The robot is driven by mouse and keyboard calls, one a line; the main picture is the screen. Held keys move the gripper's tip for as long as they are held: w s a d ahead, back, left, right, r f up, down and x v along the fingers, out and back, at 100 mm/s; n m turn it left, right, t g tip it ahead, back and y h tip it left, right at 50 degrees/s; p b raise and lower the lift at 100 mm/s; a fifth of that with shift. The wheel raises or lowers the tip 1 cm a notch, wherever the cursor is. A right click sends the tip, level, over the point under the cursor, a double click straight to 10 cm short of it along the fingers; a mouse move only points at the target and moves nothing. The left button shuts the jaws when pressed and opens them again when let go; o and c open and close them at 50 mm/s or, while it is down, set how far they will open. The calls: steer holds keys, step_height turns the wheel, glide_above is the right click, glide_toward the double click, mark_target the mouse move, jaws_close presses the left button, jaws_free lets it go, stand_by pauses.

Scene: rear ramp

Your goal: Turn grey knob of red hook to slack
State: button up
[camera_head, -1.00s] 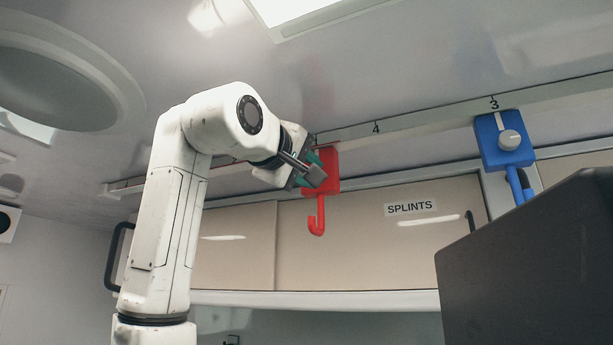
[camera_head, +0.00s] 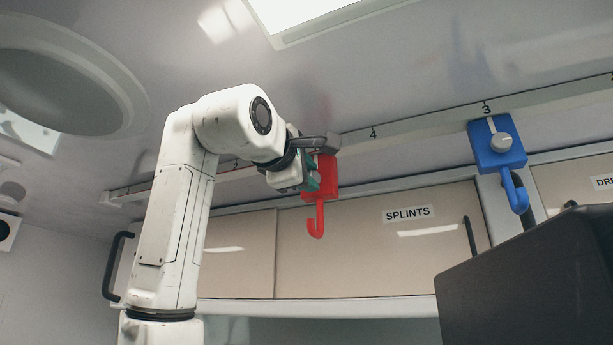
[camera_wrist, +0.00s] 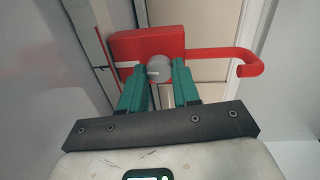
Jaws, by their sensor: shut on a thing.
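The red hook (camera_head: 318,212) hangs from the ceiling rail, its block near the number 4 mark and its curved end pointing down. In the wrist view the red block (camera_wrist: 125,46) lies beyond my fingers, with the hook reaching to the right. The round grey knob (camera_wrist: 159,68) sits on the block's face, with a pale mark at its left side. My gripper (camera_wrist: 160,80) has its two green fingers shut on the knob, one on each side. In the head view my gripper (camera_head: 312,180) is at the block's left, and the knob is hidden.
A blue hook (camera_head: 497,150) with its own pale knob hangs from the rail (camera_head: 420,122) at the right, by number 3. Behind are beige cupboard doors (camera_head: 370,255), one labelled SPLINTS. A dark panel (camera_head: 530,275) fills the lower right.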

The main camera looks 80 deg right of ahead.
stand_by(0.3)
steer(key=o, duration=1.1)
steer(key=shift+c, duration=0.2)
steer(key=shift+a, duration=0.1)
steer(key=b+v, duration=0.2)
steer(key=v, duration=0.8)
steer(key=shift+a+b, duration=0.3)
steer(key=shift+b, duration=0.1)
steer(key=shift+w+f, duration=0.15)
